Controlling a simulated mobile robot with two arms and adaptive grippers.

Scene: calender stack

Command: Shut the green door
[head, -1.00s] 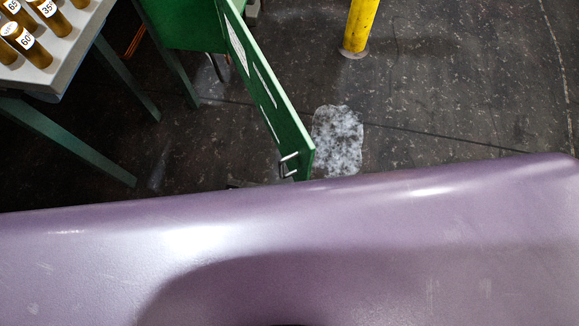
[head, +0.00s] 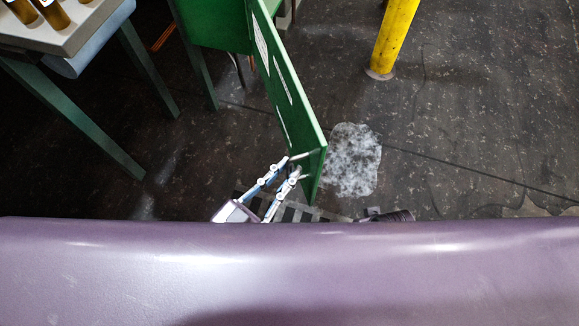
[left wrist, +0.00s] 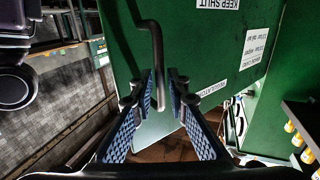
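The green door (head: 283,90) stands ajar in the head view, swung out from the green cabinet (head: 215,28) at the top. In the left wrist view the door (left wrist: 205,50) fills the upper middle, with upside-down white labels including "KEEP SHUT". A bent metal handle (left wrist: 157,60) comes off its face. My left gripper (head: 300,166) is at the door's near free end. In the left wrist view the fingers (left wrist: 160,88) are apart, one on each side of the handle bar, with narrow gaps.
A table (head: 75,35) with brown labelled cylinders stands at upper left, its green legs near the cabinet. A yellow post (head: 393,38) stands at upper right. A pale stain (head: 352,160) marks the dark floor beside the door. The floor at right is mostly clear.

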